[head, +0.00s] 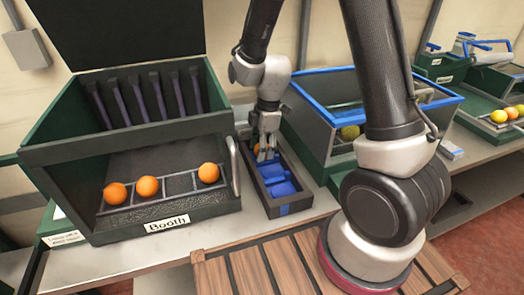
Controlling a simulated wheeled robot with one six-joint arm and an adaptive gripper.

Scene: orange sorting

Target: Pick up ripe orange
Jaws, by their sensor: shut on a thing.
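My gripper (266,153) points down over the narrow dark tray (262,207) in the middle of the view. I cannot tell whether this orange touches the tray. In the booth (45,155) at the left, a left orange (115,194), a middle orange (147,186) and a right orange (209,173) lie apart along a rack. All three look fully orange.
Blue pieces (280,188) lie in the narrow tray. To its right stands a green bin with a blue rim (318,142), holding a yellowish fruit (350,132). More fruit (499,116) lies on a rack at the far right. A slatted wooden surface (240,275) is in front.

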